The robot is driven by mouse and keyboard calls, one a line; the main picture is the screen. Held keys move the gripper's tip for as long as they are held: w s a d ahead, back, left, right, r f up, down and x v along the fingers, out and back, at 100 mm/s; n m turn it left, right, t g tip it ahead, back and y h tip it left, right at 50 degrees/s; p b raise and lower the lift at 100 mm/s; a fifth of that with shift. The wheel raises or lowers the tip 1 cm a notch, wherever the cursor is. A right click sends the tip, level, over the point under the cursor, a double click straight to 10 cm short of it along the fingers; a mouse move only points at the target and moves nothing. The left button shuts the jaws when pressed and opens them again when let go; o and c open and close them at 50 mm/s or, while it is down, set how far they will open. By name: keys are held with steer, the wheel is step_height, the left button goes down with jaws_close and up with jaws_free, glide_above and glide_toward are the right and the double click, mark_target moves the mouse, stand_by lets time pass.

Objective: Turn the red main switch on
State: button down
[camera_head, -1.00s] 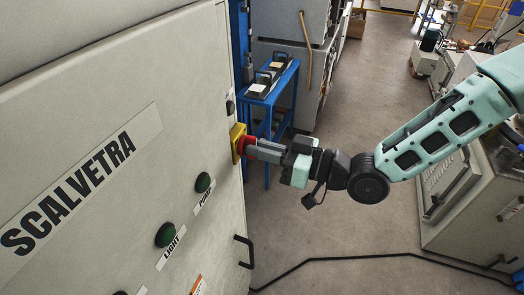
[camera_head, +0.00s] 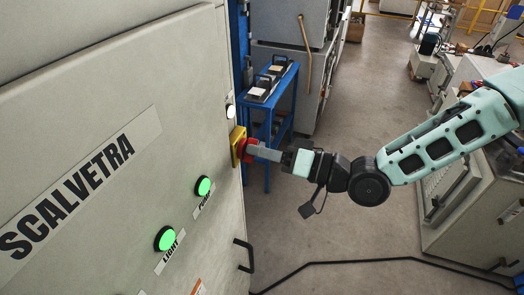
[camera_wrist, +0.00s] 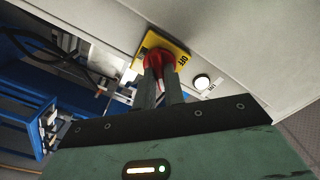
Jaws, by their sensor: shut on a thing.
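The red main switch (camera_head: 247,146) sits on a yellow plate (camera_head: 236,141) near the right edge of the grey SCALVETRA cabinet's front. My gripper (camera_head: 256,151) reaches it from the right, with its fingers shut on the red knob. In the wrist view the two fingers (camera_wrist: 160,78) lie on either side of the red knob (camera_wrist: 157,57), partly hiding it. The yellow plate (camera_wrist: 178,53) there shows the word OFF. A small round lamp (camera_head: 230,111) beside the switch glows white; it also shows in the wrist view (camera_wrist: 201,82).
The green PUMP button (camera_head: 203,187) and LIGHT button (camera_head: 165,239) are lit. A black handle (camera_head: 245,255) sticks out below. A blue cart (camera_head: 283,101) stands behind the switch. A black cable (camera_head: 350,261) crosses the floor, which is otherwise clear below my arm.

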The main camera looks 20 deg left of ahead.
steer(key=shift+f, duration=0.1)
stand_by(0.3)
steer(key=c, duration=1.5)
jaws_free()
steer(key=shift+d, duration=0.1)
steer(key=d+b, duration=0.1)
steer(key=d, duration=0.4)
steer(key=s+d+b, duration=0.1)
steer(key=d, duration=0.5)
steer(key=d+b, duration=0.1)
steer(key=d, duration=0.5)
steer(key=shift+s+d, duration=0.15)
steer(key=shift+s, duration=0.05)
